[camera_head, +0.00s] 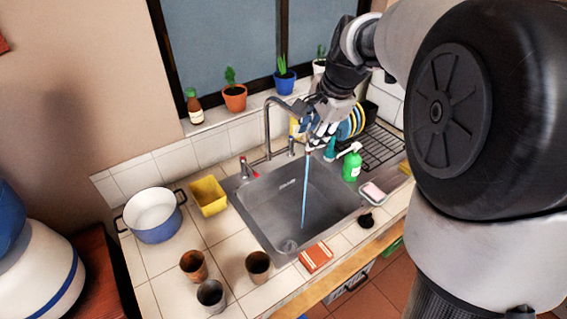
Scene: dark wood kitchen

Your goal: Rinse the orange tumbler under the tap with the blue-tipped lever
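The orange-brown tumbler (194,266) stands on the tiled counter left of the sink, beside a darker brown tumbler (258,266) and a grey one (211,296). The tap (268,128) arches over the sink (290,205). A blue stream of water (305,190) falls into the basin. A red-tipped lever (244,167) stands at the sink's back left. A blue tip is not clearly visible; my gripper may cover it. My gripper (318,141) is at the back of the sink by the spout, far from the tumblers. Its fingers overlap the clutter behind, so its opening is unclear.
A white-blue pot (153,218) and yellow container (208,196) stand left of the sink. A green soap bottle (352,165), sponge dish (373,193) and dish rack (375,147) are to the right. A red-brown box (316,258) lies at the front. Potted plants (234,97) line the sill.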

